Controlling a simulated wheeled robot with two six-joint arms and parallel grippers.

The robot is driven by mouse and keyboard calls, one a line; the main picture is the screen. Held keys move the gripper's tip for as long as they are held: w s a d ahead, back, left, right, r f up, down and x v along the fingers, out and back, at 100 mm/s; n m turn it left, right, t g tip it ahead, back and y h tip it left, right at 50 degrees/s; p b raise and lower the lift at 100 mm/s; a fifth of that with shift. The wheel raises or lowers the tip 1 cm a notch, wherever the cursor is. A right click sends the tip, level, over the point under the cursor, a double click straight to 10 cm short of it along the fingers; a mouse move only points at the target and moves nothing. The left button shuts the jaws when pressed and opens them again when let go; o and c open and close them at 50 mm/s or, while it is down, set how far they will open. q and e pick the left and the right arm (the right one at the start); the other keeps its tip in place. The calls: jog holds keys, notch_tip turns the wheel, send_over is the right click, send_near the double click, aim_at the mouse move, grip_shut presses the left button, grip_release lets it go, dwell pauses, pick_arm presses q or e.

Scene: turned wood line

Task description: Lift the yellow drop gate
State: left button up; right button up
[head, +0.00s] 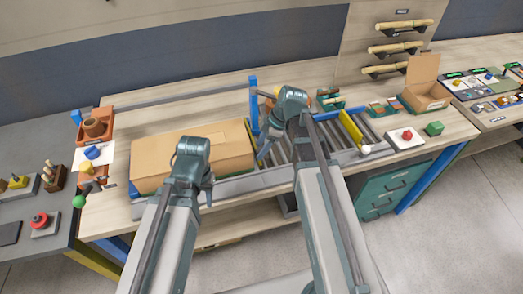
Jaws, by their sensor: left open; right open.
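Two yellow bars cross the roller conveyor. One (249,130) stands by a blue post (253,103) at the right end of a large cardboard box (215,148). I cannot tell for sure which is the drop gate. My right gripper (265,143) is over the rollers beside the left bar, partly hidden by its arm; I cannot tell whether it touches. My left gripper (207,191) is open and empty in front of the box.
Grey rollers (328,134) lie between the two bars.

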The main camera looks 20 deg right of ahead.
jog(key=shift+c, duration=0.3)
grip_shut()
dwell(1.3)
